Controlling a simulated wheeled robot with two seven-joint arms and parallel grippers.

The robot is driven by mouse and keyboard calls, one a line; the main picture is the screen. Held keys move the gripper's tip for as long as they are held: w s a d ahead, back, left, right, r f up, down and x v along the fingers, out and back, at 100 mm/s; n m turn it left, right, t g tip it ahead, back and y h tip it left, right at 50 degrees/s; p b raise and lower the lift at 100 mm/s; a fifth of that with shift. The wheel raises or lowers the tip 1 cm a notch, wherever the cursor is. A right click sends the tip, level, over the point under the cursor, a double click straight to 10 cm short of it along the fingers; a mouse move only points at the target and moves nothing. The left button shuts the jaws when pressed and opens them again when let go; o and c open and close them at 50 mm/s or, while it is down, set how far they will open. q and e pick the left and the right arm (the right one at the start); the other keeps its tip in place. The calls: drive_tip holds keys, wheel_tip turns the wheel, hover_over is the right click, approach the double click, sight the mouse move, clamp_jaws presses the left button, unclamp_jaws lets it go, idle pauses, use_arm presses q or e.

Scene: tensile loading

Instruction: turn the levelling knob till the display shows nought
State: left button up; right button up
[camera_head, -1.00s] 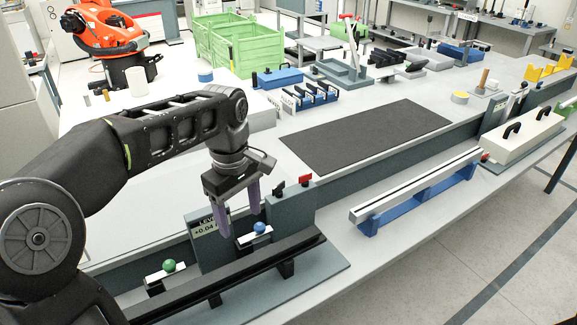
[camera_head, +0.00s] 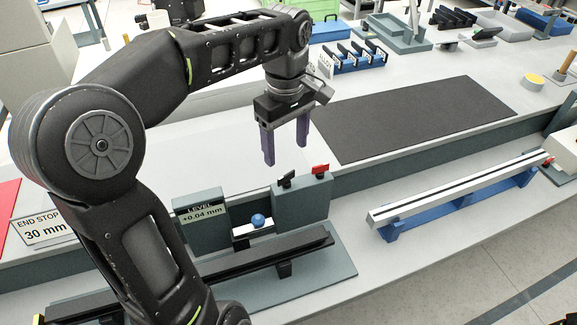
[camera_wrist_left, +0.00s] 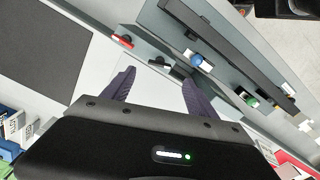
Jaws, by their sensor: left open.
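The level display (camera_head: 201,213) reads +0.04 mm. A blue ball knob (camera_head: 258,221) sits on a white block just right of it. A grey box (camera_head: 302,200) beside it carries a black handle (camera_head: 286,180) and a red handle (camera_head: 320,171). I cannot tell which is the levelling knob. My left gripper (camera_head: 286,153) is open and empty, above and behind the box, touching nothing. In the left wrist view, the blue ball (camera_wrist_left: 198,60) and a green ball (camera_wrist_left: 251,101) lie beyond the fingers (camera_wrist_left: 158,78). The green ball is hidden in the head view. My right gripper is out of view.
A black rail (camera_head: 270,257) runs in front of the display. A dark mat (camera_head: 415,115) lies behind at right. A blue-based rail (camera_head: 455,193) stands at right. An "END STOP 30 mm" sign (camera_head: 45,228) is at left.

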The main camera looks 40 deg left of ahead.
sight(286, 180)
use_arm(q)
drive_tip(key=shift+f+p, duration=0.45)
drive_tip(key=shift+f, duration=3.5)
drive_tip(key=shift+c, duration=0.4)
drive_tip(key=c, duration=1.3)
